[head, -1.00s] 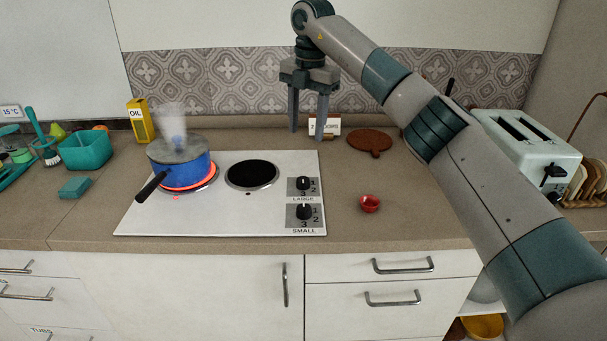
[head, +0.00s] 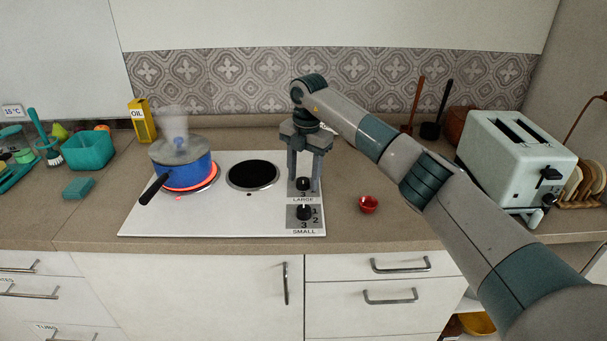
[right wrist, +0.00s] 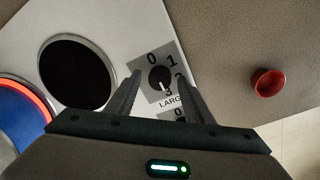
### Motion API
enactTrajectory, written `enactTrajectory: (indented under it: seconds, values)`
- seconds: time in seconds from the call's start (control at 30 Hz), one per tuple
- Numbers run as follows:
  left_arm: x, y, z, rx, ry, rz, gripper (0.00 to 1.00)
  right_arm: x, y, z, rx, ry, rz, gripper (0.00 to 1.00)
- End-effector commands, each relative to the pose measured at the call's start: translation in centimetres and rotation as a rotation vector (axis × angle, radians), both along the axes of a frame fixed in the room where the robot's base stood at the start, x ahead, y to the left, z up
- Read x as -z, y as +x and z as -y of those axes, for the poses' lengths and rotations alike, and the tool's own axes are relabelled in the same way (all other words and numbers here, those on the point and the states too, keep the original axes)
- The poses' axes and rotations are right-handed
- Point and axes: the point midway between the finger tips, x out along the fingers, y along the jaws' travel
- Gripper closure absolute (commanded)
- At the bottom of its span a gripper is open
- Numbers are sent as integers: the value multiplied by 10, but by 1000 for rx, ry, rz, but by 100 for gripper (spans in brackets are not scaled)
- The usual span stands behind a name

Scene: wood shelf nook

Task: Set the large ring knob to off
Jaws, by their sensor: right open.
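The large ring knob (head: 303,184) is a black dial on a grey plate marked 0, 1, 2, 3 above the word LARGE. In the right wrist view the knob (right wrist: 160,78) shows its white pointer line toward the 3. My right gripper (head: 304,183) points down over the knob, open, with one finger on each side. It also shows in the right wrist view (right wrist: 160,82); whether the fingers touch the knob cannot be told. The small ring knob (head: 304,212) sits just in front. The left gripper is out of view.
A steaming blue pot (head: 183,170) stands on the glowing red ring at the hob's left. The other ring (head: 253,175) is dark. A red bowl (head: 369,204) stands right of the white hob (head: 225,222). A toaster (head: 515,160) is at the right.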

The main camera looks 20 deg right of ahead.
Motion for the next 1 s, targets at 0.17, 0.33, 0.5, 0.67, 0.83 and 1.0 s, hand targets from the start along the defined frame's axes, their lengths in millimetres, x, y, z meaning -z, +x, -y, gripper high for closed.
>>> enactTrajectory:
  seconds: [0.17,0.33,0.5,0.67,0.83,1.0]
  values:
    - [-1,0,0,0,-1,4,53,3,0,0,0,0,0,53]
    - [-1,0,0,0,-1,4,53,2,0,0,0,-1,-1,55]
    - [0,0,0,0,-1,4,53,2,0,0,0,-1,-1,94]
    - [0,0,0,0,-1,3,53,2,0,0,-1,-1,-1,94]
    - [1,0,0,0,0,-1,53,2,0,0,-19,-1,-1,94]
    - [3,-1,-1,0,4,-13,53,2,0,1,-72,-1,-1,94]
